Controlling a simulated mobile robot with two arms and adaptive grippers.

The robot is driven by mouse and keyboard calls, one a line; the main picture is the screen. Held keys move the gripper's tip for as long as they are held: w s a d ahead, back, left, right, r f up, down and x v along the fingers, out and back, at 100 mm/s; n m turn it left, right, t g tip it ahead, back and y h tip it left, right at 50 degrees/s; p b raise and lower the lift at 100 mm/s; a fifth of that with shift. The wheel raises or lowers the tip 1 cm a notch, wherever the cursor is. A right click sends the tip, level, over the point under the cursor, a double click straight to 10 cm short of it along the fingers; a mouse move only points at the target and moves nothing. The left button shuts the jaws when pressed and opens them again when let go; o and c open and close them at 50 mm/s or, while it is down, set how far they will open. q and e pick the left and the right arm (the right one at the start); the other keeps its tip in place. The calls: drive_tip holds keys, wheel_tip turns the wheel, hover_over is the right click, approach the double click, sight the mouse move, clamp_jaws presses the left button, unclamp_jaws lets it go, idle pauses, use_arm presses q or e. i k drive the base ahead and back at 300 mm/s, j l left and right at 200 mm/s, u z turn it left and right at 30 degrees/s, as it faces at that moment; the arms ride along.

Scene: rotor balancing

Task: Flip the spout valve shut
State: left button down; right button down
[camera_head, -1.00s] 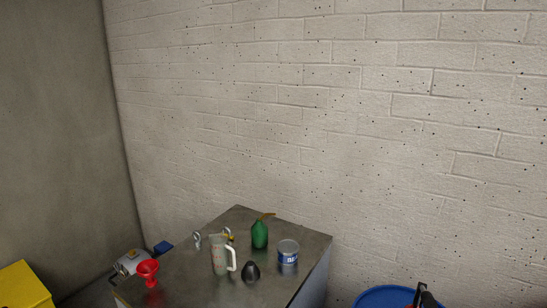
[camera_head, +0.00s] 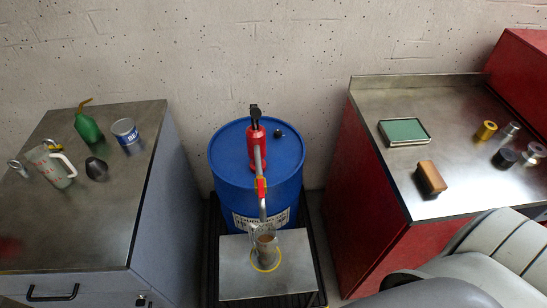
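The spout valve (camera_head: 262,188) is a small red part with a yellow bit, on the grey spout pipe (camera_head: 261,208) that slopes down from a red pump (camera_head: 257,150). The pump stands on top of a blue drum (camera_head: 228,180) in the middle of the head view. Whether the valve is open or shut is too small to tell. A small cup-like vessel (camera_head: 265,250) stands below the spout end, inside a yellow ring on a metal plate (camera_head: 236,280). Neither of my grippers shows in the head view.
A right red bench (camera_head: 375,215) holds a green-topped tray (camera_head: 404,131), a brush-like block (camera_head: 431,178) and several small cylinders.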

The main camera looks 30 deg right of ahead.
sight(260, 180)
drive_tip(key=z, duration=0.75)
